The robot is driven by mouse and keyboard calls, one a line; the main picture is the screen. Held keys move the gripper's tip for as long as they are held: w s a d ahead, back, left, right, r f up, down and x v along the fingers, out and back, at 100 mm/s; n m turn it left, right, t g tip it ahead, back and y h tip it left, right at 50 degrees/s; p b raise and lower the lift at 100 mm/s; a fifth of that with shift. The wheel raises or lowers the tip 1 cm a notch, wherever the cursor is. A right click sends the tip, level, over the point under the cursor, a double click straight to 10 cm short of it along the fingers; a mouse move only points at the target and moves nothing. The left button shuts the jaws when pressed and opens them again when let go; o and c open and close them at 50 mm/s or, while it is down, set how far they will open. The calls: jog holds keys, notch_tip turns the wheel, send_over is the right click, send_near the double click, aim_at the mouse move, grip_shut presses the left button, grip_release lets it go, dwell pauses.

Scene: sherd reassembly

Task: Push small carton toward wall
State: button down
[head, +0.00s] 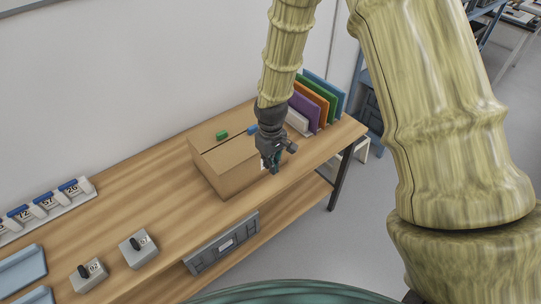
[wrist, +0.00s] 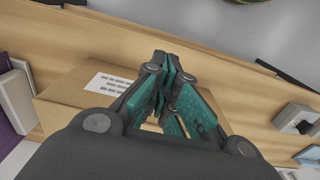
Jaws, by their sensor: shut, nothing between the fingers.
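The small carton (head: 222,172) is a closed brown box on the wooden bench, between the bench's front edge and the white wall (head: 120,65). My gripper (head: 272,170) is shut and empty, pointing down at the carton's right front side and hiding part of it. In the wrist view the carton (wrist: 65,92) lies to the left of and behind the shut fingers (wrist: 163,65), with a white printed label (wrist: 107,84) on it. I cannot tell whether the fingers touch the carton.
A green piece (head: 222,134) and a blue piece (head: 252,129) show at the carton's top. Coloured folders (head: 318,100) stand behind it to the right. Grey numbered blocks (head: 139,248) and a numbered rack (head: 48,208) are to the left.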

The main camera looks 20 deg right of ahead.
jog(key=shift+w+a+f+p, duration=0.2)
jog(key=shift+w+f+p, duration=0.25)
jog(key=shift+w+f, duration=0.15)
jog(key=shift+w+a+f+p, duration=0.25)
jog(key=shift+w+f+p, duration=0.15)
jog(key=shift+w+f, duration=0.2)
jog(key=shift+w+a+f+p, duration=0.2)
jog(key=shift+w+f+p, duration=0.3)
jog(key=shift+w, duration=0.15)
